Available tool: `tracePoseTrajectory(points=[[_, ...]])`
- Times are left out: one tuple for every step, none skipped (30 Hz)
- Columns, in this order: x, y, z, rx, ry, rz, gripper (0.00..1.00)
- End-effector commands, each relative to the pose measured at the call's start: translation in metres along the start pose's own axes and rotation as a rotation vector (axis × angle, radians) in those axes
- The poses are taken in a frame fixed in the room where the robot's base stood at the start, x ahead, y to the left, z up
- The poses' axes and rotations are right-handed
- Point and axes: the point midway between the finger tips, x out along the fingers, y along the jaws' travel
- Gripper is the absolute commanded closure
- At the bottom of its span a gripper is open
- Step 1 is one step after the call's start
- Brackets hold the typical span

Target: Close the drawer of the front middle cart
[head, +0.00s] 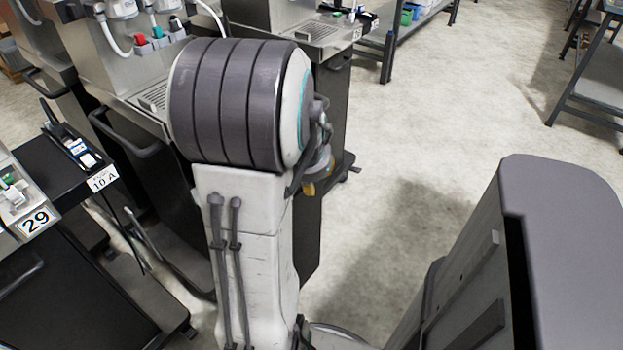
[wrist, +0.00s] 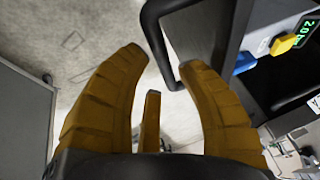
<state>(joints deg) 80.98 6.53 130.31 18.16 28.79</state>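My gripper (wrist: 163,65) is open, with its yellow-brown fingers spread and nothing held between them. In the head view only a small yellow part of it (head: 309,188) shows behind my arm. A black loop handle (wrist: 152,35) on a dark cart front (wrist: 205,35) lies just beyond the fingertips, its lower end between them in the picture. I cannot tell whether they touch. In the head view a dark cart front with a black handle (head: 127,150) stands left of my arm. My arm hides much of the row, so how far the drawer is out is unclear.
A black surface labelled 10 A (head: 103,180) and a unit marked 29 (head: 36,221) stand at the left. Another dispenser cart (head: 310,30) is behind my arm. Open pale floor (head: 430,120) lies to the right. A grey panel (wrist: 25,115) is left of the fingers.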

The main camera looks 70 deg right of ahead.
Motion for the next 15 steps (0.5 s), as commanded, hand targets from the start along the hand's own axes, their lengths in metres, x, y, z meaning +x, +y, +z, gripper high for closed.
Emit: tracePoseTrajectory(points=[[0.0043,0.0003,0.0005,0.0,-0.001,0.001,0.67],[0.0058,0.0003,0.0005,0.0,-0.001,0.001,0.67],[0.0074,0.0003,0.0005,0.0,-0.001,0.001,0.67],[0.0083,0.0003,0.0005,-0.001,-0.001,0.001,0.67],[0.009,0.0002,0.0004,-0.001,-0.001,0.0,0.67],[0.0097,0.0002,0.0003,-0.001,0.0,0.0,0.67],[0.01,0.0001,0.0002,-0.001,0.0,0.0,0.67],[0.0102,0.0001,0.0002,-0.001,0.0,0.0,0.67],[0.0103,0.0001,0.0001,-0.001,0.0,0.0,0.67],[0.0103,0.0,0.0001,-0.001,0.0,0.0,0.67],[0.0103,0.0,0.0001,-0.001,0.0,0.0,0.67],[0.0102,0.0,0.0001,-0.001,0.0,0.0,0.67],[0.0102,0.0,0.0001,-0.001,0.0,0.0,0.67],[0.0102,0.0,0.0001,-0.001,0.0,0.0,0.67],[0.0101,0.0,0.0001,-0.001,0.0,0.0,0.64]])
